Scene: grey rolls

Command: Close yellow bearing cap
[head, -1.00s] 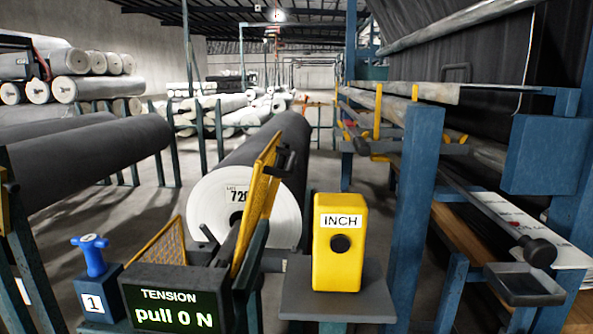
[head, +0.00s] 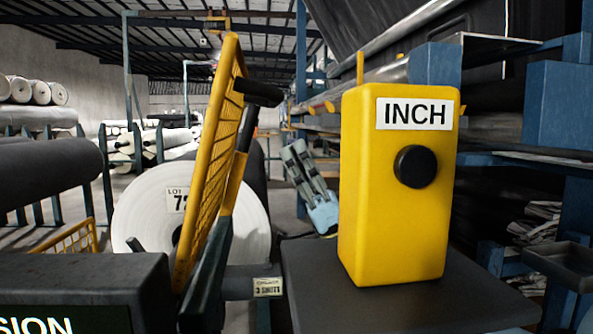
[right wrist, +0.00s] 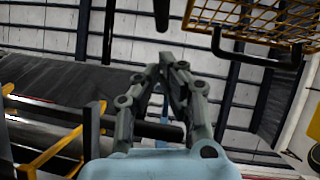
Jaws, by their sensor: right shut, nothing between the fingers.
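A tall yellow mesh guard (head: 209,165) with a black handle (head: 258,92) stands raised and tilted in front of the white roll end. A dark bar with a yellow section (head: 232,182) leans close to its right side; I cannot tell which of these parts is the bearing cap. My right gripper (head: 291,151) is behind and left of the yellow INCH box, to the right of the guard and apart from it. It is shut and empty, fingertips up. In the right wrist view its fingers (right wrist: 168,62) meet, and the mesh (right wrist: 265,22) shows upper right. My left gripper is out of view.
The yellow INCH box (head: 398,190) with a black button stands on a dark shelf (head: 440,300) close in front. A white-ended roll (head: 145,205) lies behind the guard. The dark tension display (head: 80,290) fills the lower left. Blue frame posts stand at right.

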